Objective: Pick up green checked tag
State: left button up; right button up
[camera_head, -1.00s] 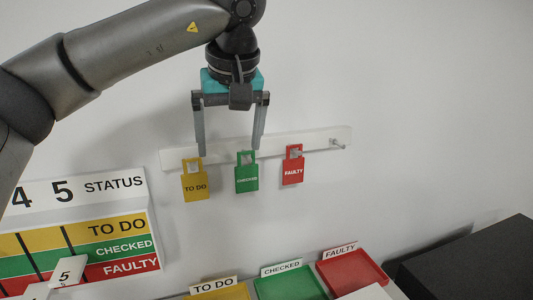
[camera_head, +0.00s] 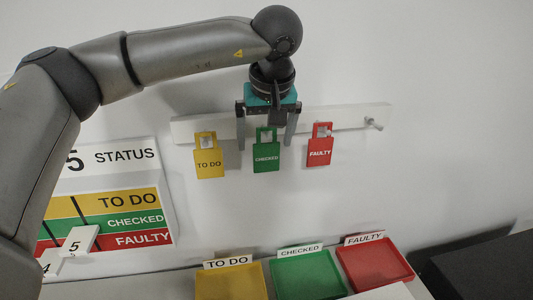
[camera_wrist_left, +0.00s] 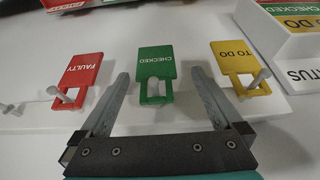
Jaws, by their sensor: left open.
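The green CHECKED tag (camera_head: 266,157) hangs from a peg on the white wall rail, between the yellow TO DO tag (camera_head: 209,163) and the red FAULTY tag (camera_head: 319,151). My left gripper (camera_head: 265,147) is open, with its fingers pointing down on either side of the green tag's upper part. In the left wrist view the green tag (camera_wrist_left: 156,66) lies between the two open fingers (camera_wrist_left: 168,82), with a gap on each side. Whether the fingers are level with the tag in depth I cannot tell. My right gripper is not in view.
The white rail (camera_head: 345,118) has a bare peg (camera_head: 373,124) at its right. Below are yellow (camera_head: 230,284), green (camera_head: 308,275) and red (camera_head: 375,263) trays. A status board (camera_head: 115,172) is at left and a dark box (camera_head: 480,265) at lower right.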

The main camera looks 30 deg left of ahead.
aim_at(267, 150)
pick_arm(q)
jog(key=x, duration=0.5)
jog(key=shift+w+d+f, duration=0.15)
jog(key=shift+w, duration=0.15)
jog(key=c, duration=1.3)
